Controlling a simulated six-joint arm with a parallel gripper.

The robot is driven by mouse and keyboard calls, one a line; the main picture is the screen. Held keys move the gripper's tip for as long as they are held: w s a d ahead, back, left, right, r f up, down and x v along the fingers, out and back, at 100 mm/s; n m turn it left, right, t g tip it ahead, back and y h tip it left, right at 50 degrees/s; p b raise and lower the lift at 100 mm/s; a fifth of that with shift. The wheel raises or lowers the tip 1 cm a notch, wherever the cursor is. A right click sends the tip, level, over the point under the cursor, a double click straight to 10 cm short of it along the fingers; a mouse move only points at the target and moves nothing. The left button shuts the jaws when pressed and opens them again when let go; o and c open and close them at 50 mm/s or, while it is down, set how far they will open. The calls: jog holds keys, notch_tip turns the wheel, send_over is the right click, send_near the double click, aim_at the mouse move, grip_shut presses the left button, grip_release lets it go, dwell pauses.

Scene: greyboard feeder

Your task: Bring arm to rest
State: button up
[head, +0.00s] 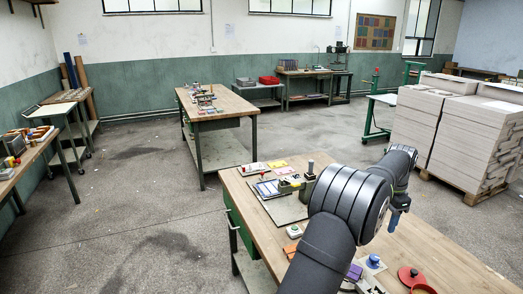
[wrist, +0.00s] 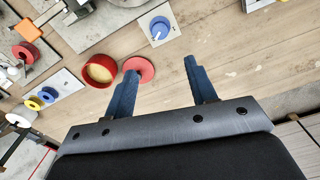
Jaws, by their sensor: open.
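My gripper (wrist: 158,90) is open in the wrist view, its two blue fingers apart with nothing between them but bare tabletop behind. It is above the wooden bench (wrist: 235,60). In the head view my dark arm reaches over the near bench (head: 430,255), and one blue finger (head: 394,222) shows below the wrist, clear of the tabletop. The other finger is hidden in that view.
A red disc (wrist: 139,68), a red-rimmed round dish (wrist: 100,70) and a plate with a blue knob (wrist: 159,28) lie near the fingers. Stacked greyboard (head: 430,125) stands behind the bench. The bench's right part is mostly bare.

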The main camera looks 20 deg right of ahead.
aim_at(375, 257)
notch_tip(375, 257, down, 15)
jog(key=shift+f, duration=0.1)
dwell(0.3)
notch_tip(375, 257, up, 18)
notch_tip(375, 257, down, 18)
jog(key=shift+r, duration=0.15)
jog(key=shift+f, duration=0.2)
jog(key=n, duration=0.8)
jog(key=shift+r, duration=0.1)
jog(key=n, duration=0.5)
jog(key=shift+n, duration=2)
